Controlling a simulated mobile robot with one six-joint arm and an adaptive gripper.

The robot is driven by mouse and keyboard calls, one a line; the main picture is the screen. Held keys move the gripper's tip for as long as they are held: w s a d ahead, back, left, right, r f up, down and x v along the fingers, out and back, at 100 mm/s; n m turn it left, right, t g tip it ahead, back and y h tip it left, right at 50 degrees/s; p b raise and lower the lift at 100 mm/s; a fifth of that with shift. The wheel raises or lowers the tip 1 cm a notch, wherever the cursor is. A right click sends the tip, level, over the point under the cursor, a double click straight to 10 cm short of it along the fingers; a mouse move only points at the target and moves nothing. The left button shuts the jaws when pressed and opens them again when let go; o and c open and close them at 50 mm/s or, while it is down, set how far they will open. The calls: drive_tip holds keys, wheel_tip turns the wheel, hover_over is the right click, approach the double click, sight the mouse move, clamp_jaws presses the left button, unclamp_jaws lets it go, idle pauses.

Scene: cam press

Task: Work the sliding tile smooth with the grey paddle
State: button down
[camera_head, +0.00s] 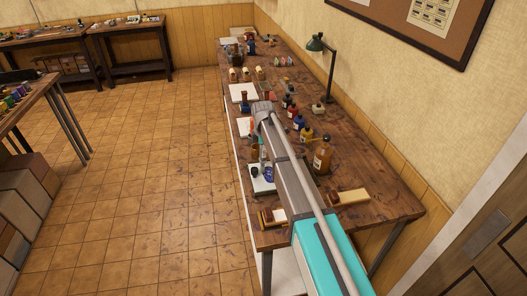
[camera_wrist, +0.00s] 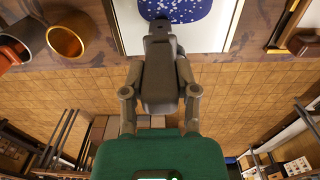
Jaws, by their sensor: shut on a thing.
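The white tile (camera_wrist: 213,42) lies at the top of the wrist view, with a round patch of blue paste (camera_wrist: 190,14) on it, speckled with pale dots. In the head view the white tile (camera_head: 262,185) is near the bench's left edge, partly hidden by my arm. My gripper (camera_wrist: 160,42) is over the tile's near edge and the blue patch. It is shut on the grey paddle (camera_wrist: 160,27), whose dark end shows just past the fingertips against the blue. The fingers hide most of the paddle, and I cannot tell whether it touches the tile.
A wood-framed item (camera_wrist: 285,25) lies to the right. In the head view, several bottles (camera_head: 322,155) line the bench right of my arm, with a lamp (camera_head: 318,45) behind.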

drive_tip(key=shift+d, duration=0.1)
drive_tip(key=shift+w+d, duration=0.25)
drive_tip(key=shift+d, duration=0.55)
drive_tip(key=shift+w+d, duration=0.3)
drive_tip(key=shift+d, duration=0.6)
drive_tip(key=shift+w+d, duration=0.2)
drive_tip(key=shift+d, duration=0.5)
drive_tip(key=shift+a, duration=0.1)
